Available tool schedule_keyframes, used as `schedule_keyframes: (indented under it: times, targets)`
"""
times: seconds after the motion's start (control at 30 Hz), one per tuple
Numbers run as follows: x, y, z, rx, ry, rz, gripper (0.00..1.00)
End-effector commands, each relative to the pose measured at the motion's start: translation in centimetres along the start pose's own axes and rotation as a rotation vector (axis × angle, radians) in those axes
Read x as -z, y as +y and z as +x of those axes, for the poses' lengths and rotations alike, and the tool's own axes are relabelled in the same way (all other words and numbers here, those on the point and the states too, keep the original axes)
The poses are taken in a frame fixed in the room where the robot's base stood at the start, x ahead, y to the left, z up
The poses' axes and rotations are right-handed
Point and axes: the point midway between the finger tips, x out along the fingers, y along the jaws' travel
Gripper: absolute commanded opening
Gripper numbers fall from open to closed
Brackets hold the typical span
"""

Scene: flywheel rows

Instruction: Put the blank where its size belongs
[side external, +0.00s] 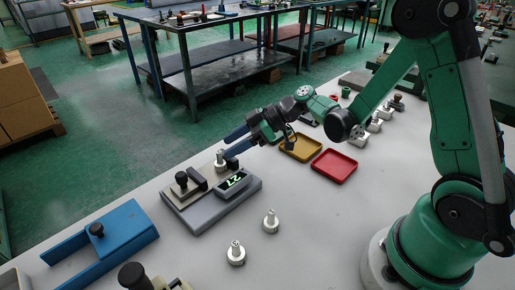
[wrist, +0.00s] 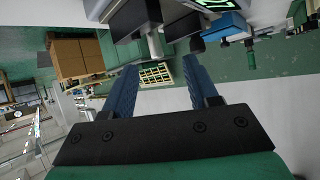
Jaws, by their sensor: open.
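A grey gauge (side external: 205,212) with a lit green display (side external: 234,181), which seems to read 27, stands on the table in the side view. A metal blank (side external: 220,163) with a thin stem stands upright on it, beside a black block. My gripper (side external: 226,148) is open, its two blue fingers pointing at this blank from the right. In the wrist view my gripper (wrist: 160,68) is open and nothing is clamped between the fingers; a grey metal part lies just ahead of the tips. I cannot tell whether a finger touches the blank. A yellow tray (side external: 301,148) and a red tray (side external: 334,167) look empty.
Two similar metal pieces (side external: 270,221) (side external: 235,253) stand in front of the gauge. A blue fixture (side external: 105,240) with a black knob lies at the left. Several metal pieces (side external: 374,125) stand in a row at the back right. The table between the red tray and the front pieces is clear.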

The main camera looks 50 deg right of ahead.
Motion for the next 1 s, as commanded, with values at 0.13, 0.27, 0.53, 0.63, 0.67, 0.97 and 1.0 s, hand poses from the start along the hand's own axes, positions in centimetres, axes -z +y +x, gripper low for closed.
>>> schedule_keyframes:
  times: [0.13,0.27,0.53,0.63,0.67,0.97,1.0]
  targets:
    - [-0.7,0.4,0.5,0.021,0.072,-0.073,0.53]
    - [-0.8,0.3,1.1,0.028,0.091,-0.096,0.53]
    - [-0.5,0.2,4.8,0.030,0.090,-0.097,0.53]
    - [-0.4,0.2,5.8,0.028,0.090,-0.096,0.53]
    - [-0.4,0.2,5.9,0.028,0.090,-0.096,0.53]
    - [-0.3,0.2,6.2,0.026,0.089,-0.094,0.50]
    - [-0.3,0.2,6.2,0.026,0.089,-0.094,0.39]
